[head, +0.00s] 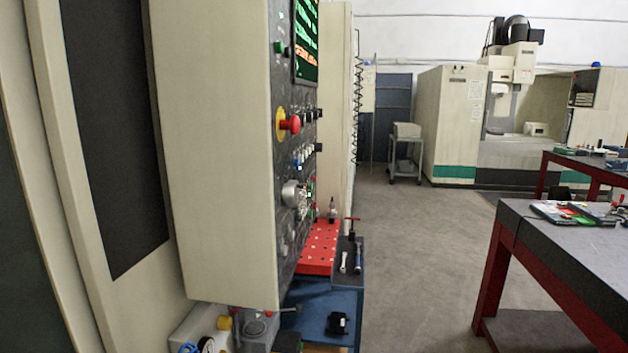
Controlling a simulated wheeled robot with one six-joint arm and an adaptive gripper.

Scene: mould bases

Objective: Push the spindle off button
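The machine's control panel (284,170) shows at a steep angle on the left side of the head view. It carries a lit screen (306,40) with green and orange text. A red mushroom button (291,124) on a yellow ring sticks out below the screen. Several small buttons and a silver round dial (292,194) sit lower down. A small green button (279,47) is left of the screen. Labels are too small to read, so I cannot tell which one is the spindle off button. My gripper is not in view.
Below the panel stand a red perforated plate (318,246) and a blue cart (325,300) with tools. A dark-topped table (580,245) with red legs is at the right. Another milling machine (452,120) stands at the back. The grey floor (420,230) between is clear.

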